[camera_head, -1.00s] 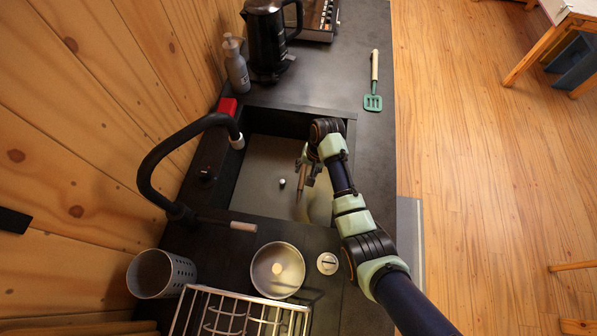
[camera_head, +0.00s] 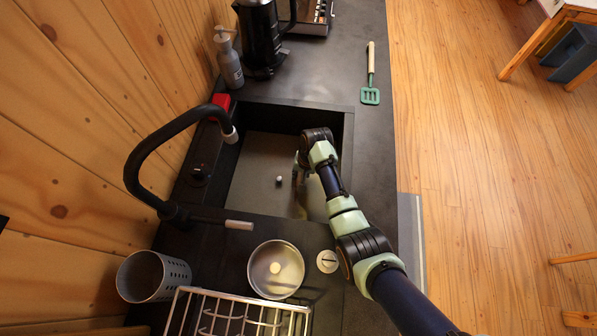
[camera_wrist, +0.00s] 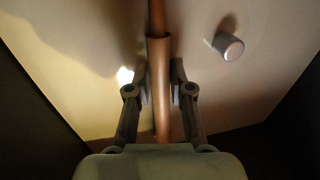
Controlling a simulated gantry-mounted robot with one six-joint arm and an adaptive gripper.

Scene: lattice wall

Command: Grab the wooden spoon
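The wooden spoon (camera_wrist: 159,70) shows in the wrist view as a long brown shaft running from the top edge down between the fingers. My gripper (camera_wrist: 160,88) has its two fingers drawn close on either side of the shaft and appears shut on it. In the head view my gripper (camera_head: 299,170) is down inside the dark sink (camera_head: 262,165). There the spoon is small and mostly hidden by my arm, and its bowl end is not clear.
A small grey cylinder, apparently the drain plug (camera_wrist: 228,46), is on the sink floor. The black faucet (camera_head: 150,160) arches over the left side. A metal bowl (camera_head: 276,269) and dish rack (camera_head: 240,315) are in front. A green spatula (camera_head: 370,90) lies on the right counter.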

